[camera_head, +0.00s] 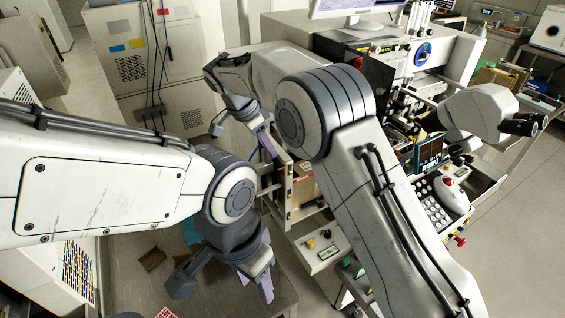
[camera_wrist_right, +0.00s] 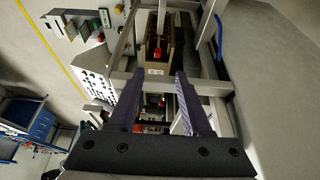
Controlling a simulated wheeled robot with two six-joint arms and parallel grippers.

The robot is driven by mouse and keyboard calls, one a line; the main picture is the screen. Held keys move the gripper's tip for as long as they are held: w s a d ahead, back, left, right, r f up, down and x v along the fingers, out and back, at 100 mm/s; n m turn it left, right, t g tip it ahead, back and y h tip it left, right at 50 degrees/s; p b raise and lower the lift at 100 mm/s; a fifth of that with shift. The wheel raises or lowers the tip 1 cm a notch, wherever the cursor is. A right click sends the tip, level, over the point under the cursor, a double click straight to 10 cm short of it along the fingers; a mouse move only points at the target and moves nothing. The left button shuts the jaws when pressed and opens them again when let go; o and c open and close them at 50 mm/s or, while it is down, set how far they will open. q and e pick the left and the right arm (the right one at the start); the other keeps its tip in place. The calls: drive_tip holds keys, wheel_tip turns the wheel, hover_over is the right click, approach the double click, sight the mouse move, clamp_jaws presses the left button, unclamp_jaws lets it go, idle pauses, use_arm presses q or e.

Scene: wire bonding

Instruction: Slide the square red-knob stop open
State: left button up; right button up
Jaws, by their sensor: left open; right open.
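A small square red knob (camera_wrist_right: 157,54) shows in the right wrist view, on a narrow slotted part between upright rails, just beyond my fingertips. My right gripper (camera_wrist_right: 157,76) is open, with one purple finger on each side of the picture and nothing between them; the knob lies apart from both tips. In the head view my right gripper (camera_head: 268,143) hangs at the left side of the bonding machine (camera_head: 300,185). My left gripper (camera_head: 257,284) is open and empty, low over the grey surface at bottom centre. I cannot make out the knob clearly in the head view.
Metal rails (camera_wrist_right: 122,78) frame the slot closely on both sides. A keypad panel (camera_head: 440,200) sits at right. My right forearm hides part of the machine.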

sight(283, 170)
drive_tip(key=shift+d+p+x, duration=0.2)
drive_tip(key=shift+p+x, duration=0.55)
drive_tip(key=shift+x, duration=1.85)
drive_tip(key=shift+d+p+x, duration=0.15)
drive_tip(key=shift+p+x, duration=0.6)
drive_tip(key=shift+x, duration=1.85)
drive_tip(key=shift+r, duration=0.15)
clamp_jaws()
